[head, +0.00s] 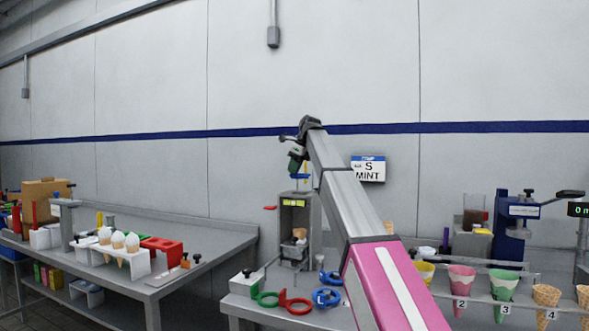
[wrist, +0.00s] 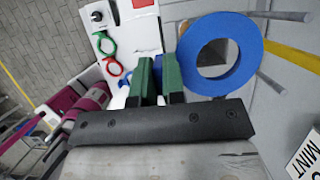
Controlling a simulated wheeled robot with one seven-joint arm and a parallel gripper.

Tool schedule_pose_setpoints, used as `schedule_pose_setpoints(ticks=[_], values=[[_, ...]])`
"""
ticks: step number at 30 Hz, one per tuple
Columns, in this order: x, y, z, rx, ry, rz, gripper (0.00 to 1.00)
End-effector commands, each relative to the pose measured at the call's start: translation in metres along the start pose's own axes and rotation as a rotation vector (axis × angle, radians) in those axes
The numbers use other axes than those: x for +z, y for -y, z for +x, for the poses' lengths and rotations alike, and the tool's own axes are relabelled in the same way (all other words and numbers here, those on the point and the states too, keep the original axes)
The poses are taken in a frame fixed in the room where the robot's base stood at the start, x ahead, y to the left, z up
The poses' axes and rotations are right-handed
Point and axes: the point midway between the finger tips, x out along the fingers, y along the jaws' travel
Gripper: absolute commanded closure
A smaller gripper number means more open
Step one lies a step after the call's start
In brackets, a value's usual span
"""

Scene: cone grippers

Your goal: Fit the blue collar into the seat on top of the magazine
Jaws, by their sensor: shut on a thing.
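The blue collar is a flat ring; in the wrist view (wrist: 191,62) it extends right of my gripper (wrist: 158,80). The green fingers are shut on a blue part between them, which looks like the collar's tab. In the head view my gripper (head: 295,163) holds the collar (head: 300,176) above the magazine (head: 312,218), a grey upright housing with a yellow label. The collar appears roughly level and apart from the magazine top. Through the ring's hole a grey and dark surface shows; I cannot tell whether it is the seat. The seat is not clear in the head view.
Green (head: 266,297) and red (head: 295,304) ring tools and another blue ring (head: 327,298) lie on the table below. Cone holders (head: 503,286) stand right. A second table (head: 190,245) is at left.

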Motion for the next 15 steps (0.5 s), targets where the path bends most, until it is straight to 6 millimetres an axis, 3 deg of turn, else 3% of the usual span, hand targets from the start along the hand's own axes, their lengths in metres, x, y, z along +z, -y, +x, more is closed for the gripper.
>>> schedule_pose_setpoints(ticks=[15], values=[[-0.009,-0.001,0.019,0.000,0.000,-0.001,1.00]])
